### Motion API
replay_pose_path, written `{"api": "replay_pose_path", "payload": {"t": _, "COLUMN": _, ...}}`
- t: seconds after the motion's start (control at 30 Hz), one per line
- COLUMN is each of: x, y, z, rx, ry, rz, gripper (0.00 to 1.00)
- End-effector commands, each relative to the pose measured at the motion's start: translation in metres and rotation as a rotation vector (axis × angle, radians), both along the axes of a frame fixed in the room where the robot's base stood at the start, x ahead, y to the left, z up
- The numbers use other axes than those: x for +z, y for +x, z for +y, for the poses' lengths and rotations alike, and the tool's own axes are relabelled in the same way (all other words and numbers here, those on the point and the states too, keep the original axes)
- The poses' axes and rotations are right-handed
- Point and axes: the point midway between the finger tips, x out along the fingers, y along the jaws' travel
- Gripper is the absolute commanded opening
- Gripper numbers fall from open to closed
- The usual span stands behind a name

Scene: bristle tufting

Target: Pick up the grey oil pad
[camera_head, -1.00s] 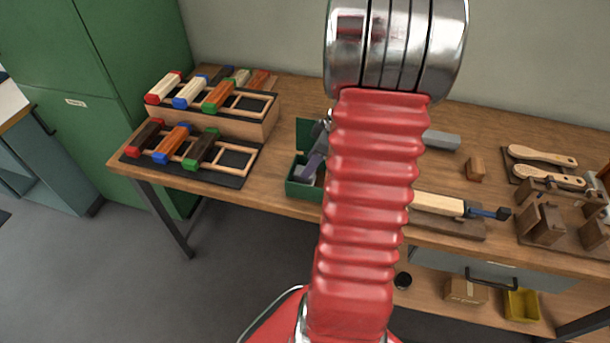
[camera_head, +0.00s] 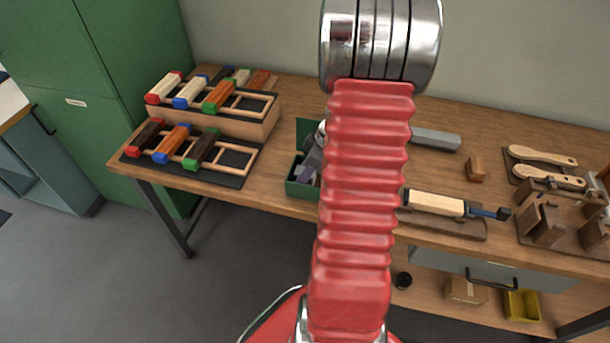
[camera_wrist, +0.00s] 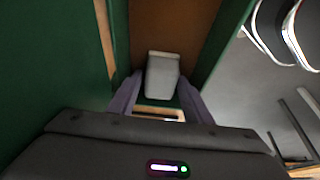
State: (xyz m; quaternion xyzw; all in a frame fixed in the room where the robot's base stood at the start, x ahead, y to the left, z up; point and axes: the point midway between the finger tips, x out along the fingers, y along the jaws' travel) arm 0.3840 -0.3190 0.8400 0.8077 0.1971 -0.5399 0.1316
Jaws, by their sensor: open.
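The grey oil pad (camera_wrist: 162,76) shows as a pale grey block inside the green box in the wrist view. My gripper (camera_wrist: 159,86) is open, its two purple-grey fingers on either side of the pad. A gap seems to show beside the fingers, but I cannot tell how deep they are around it. In the head view the green box (camera_head: 297,189) stands at the table's front edge, and my gripper (camera_head: 306,172) is down at it. My red arm hides the box's right part, and the pad cannot be made out there.
Green box walls (camera_wrist: 226,40) stand close around the fingers. Left of the box is a black rack (camera_head: 232,179) with colored-end blocks. To the right lie a grey bar (camera_head: 436,139), a cream-handled tool (camera_head: 436,203) and a small wooden block (camera_head: 475,170).

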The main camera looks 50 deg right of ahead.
Motion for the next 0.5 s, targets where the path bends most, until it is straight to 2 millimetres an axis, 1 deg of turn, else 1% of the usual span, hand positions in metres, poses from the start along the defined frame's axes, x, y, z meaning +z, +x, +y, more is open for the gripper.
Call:
{"api": "replay_pose_path", "payload": {"t": 0.07, "x": 0.0002, "y": 0.0000, "z": -0.0001, "rx": 0.000, "ry": 0.000, "rz": 0.000, "gripper": 0.45}}
{"api": "replay_pose_path", "payload": {"t": 0.5, "x": 0.0002, "y": -0.0001, "z": -0.0004, "rx": -0.001, "ry": 0.000, "rz": 0.000, "gripper": 0.14}}
